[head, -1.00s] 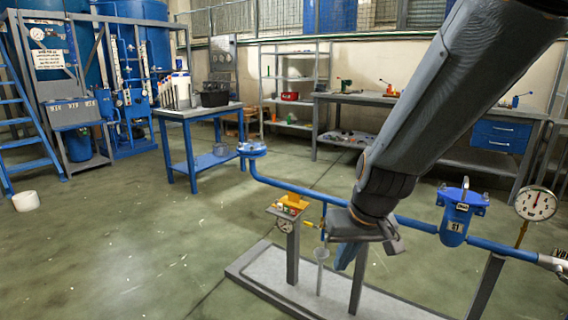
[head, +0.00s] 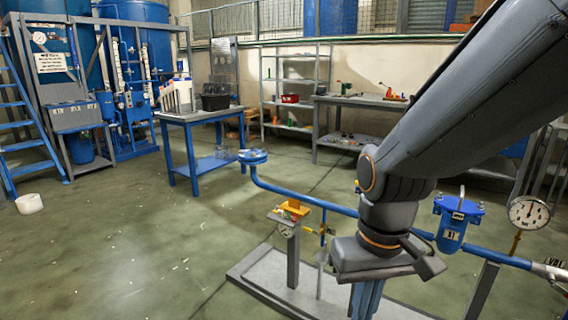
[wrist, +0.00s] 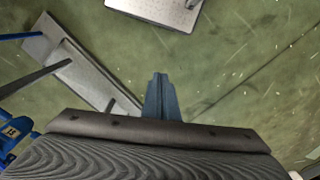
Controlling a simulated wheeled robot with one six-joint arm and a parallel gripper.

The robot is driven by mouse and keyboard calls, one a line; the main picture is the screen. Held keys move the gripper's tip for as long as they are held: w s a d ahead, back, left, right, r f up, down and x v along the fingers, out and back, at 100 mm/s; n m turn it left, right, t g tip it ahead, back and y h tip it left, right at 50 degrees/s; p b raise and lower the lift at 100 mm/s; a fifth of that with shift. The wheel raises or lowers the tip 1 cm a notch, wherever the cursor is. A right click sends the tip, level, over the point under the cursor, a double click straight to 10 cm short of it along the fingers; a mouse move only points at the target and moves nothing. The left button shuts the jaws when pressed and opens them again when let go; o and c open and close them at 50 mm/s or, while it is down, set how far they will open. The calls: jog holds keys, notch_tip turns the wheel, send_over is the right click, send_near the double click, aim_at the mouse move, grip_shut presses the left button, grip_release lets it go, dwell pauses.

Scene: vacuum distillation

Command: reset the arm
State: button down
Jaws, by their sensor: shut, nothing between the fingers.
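My gripper (head: 366,300) hangs at the end of my arm in the head view, fingers pointing down, in front of the blue pipe. The fingers look apart from the pipe stand.
A blue pipe (head: 290,190) with a yellow valve (head: 291,208), a blue filter pot (head: 455,222) and a gauge (head: 528,212) runs above a grey base plate (head: 262,268). A blue table (head: 190,115) stands behind. The left floor is mostly clear.

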jog(key=d+r+m+p, duration=0.1)
jog(key=d+r+p, duration=0.5)
jog(key=p, duration=0.5)
jog(key=shift+s+d+m, duration=0.15)
jog(key=shift+s+m, duration=0.1)
jog(key=shift+m, duration=0.15)
jog(key=shift+d, duration=0.1)
